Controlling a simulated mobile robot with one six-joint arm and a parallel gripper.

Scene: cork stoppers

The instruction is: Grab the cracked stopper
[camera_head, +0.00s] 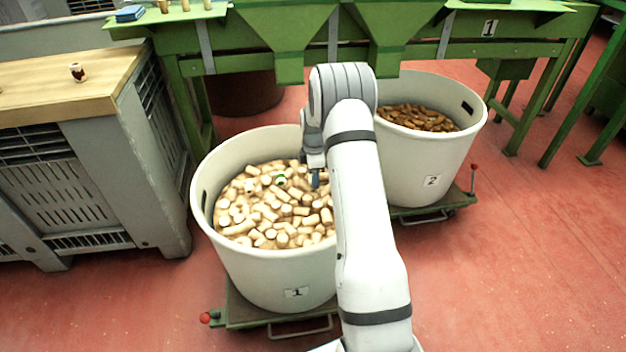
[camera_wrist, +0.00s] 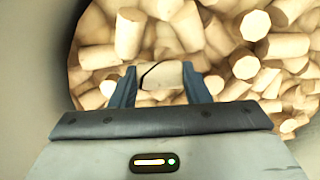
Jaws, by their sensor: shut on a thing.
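The cracked stopper (camera_wrist: 161,75) is a pale cork with a dark crack line near its left end. It lies crosswise between the two blue fingers of my gripper (camera_wrist: 161,84) in the wrist view, with a finger against each end. My gripper is shut on it, above the heap of stoppers. In the head view my gripper (camera_head: 316,180) reaches into the white tub marked 1 (camera_head: 250,268), near its right side. The stopper it holds is not clear there, as my arm hides part of the tub.
Many pale stoppers (camera_head: 265,222) fill tub 1, one with a green mark. A second tub marked 2 (camera_head: 432,160) holds darker pieces. A green machine (camera_head: 400,55) stands behind both tubs. A wooden-topped crate (camera_head: 60,85) stands left. Red floor (camera_head: 530,260) is free at right.

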